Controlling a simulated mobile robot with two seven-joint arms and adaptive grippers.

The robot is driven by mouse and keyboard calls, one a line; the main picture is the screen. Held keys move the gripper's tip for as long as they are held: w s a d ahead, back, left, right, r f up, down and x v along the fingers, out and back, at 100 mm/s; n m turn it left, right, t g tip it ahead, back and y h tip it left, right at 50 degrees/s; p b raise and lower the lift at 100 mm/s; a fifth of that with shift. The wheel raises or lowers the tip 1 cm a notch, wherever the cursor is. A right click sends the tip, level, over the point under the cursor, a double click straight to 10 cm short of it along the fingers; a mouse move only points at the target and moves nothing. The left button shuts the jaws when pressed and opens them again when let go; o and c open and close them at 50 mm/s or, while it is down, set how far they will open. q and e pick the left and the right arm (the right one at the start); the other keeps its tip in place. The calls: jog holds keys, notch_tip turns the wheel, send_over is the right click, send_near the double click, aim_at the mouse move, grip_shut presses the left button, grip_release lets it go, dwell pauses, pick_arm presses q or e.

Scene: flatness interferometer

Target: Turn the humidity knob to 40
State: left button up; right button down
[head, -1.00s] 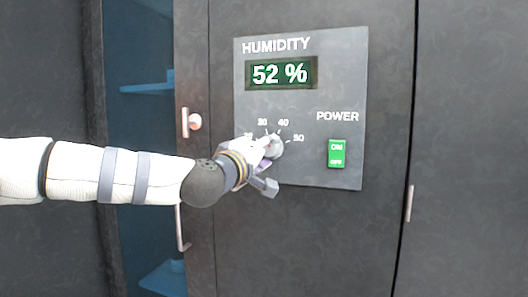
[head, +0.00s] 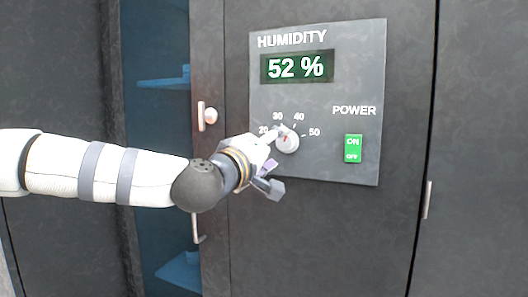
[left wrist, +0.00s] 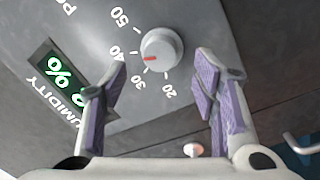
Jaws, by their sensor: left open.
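The humidity knob (head: 289,142) is a round pale dial with a red mark, low on the grey control panel (head: 320,160). In the left wrist view the knob (left wrist: 163,47) is ringed by printed numbers 20 to 50; its red mark appears to point between 30 and 40. The display (head: 297,67) above reads 52 %. My left gripper (head: 268,161) is open, just left of and below the knob. In the left wrist view its purple-padded fingers (left wrist: 164,78) are spread, empty, with the knob beyond the gap between their tips. My right gripper is not in view.
A green power switch (head: 353,148) sits right of the knob on the panel. Left of the panel are a small round door knob (head: 210,115) and a glazed blue compartment with shelves (head: 165,84). A vertical handle (head: 427,200) is at right.

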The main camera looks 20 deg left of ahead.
pick_arm(q)
jog(key=s, duration=0.7)
jog(key=shift+s+a+f, duration=0.15)
jog(key=shift+a+f, duration=0.1)
jog(key=shift+a, duration=0.15)
